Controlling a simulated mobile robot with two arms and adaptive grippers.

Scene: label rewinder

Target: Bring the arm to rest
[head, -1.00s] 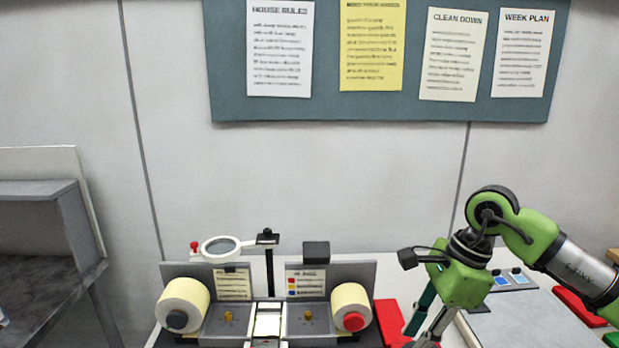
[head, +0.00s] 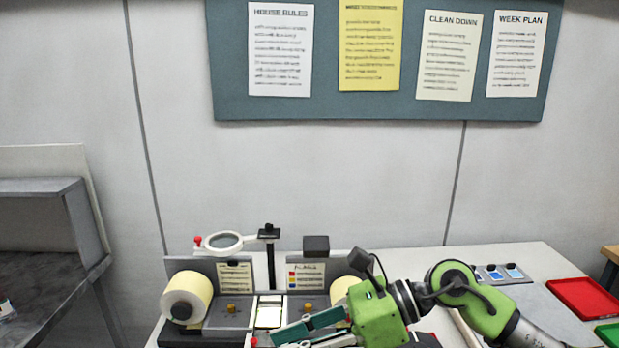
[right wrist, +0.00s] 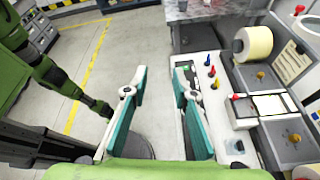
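My right arm (head: 480,308) comes in from the right. Its green right gripper (head: 282,338) reaches left across the front of the label rewinder (head: 228,312), low in the head view. In the right wrist view the right gripper's two teal fingers (right wrist: 160,76) stand apart with nothing between them, so it is open and empty. Floor and the bench edge show beyond the gap. Parts of my own body or left arm show at the left of the right wrist view; no left gripper fingers can be made out.
A red tray (head: 585,298) lies at the right of the bench. A row of coloured knobs (right wrist: 211,72) runs along the bench front. Open floor (right wrist: 118,60) lies left of it.

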